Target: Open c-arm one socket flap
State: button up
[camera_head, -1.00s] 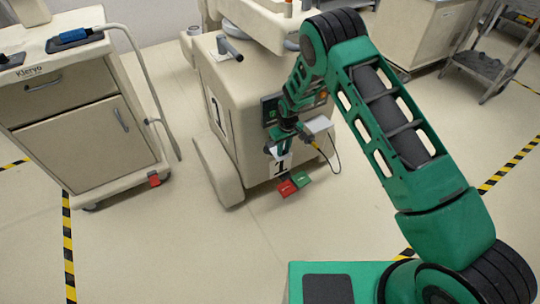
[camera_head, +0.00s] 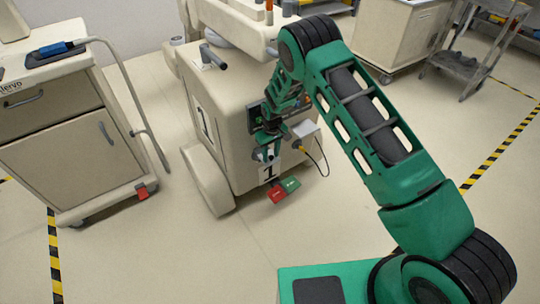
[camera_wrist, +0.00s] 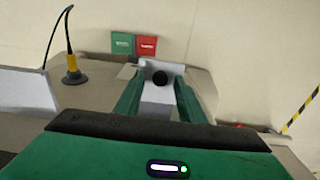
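The beige c-arm one (camera_head: 228,132), marked 1, stands in front of me. The arm hides part of the front.
A yellow plug with a black cable (camera_wrist: 74,72) is beside the white plate. Green (camera_wrist: 122,43) and red (camera_wrist: 147,46) pedals are at the c-arm's foot. A beige cart (camera_head: 70,150) stands left; a grey step cart (camera_head: 462,70) stands far right. Floor is free between.

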aim_at(271, 156)
jog(key=shift+r, duration=0.1)
notch_tip(271, 156, up, 10)
jog(key=shift+s+d+r, duration=0.15)
jog(key=shift+s+r, duration=0.05)
jog(key=shift+r, duration=0.05)
dwell(0.4)
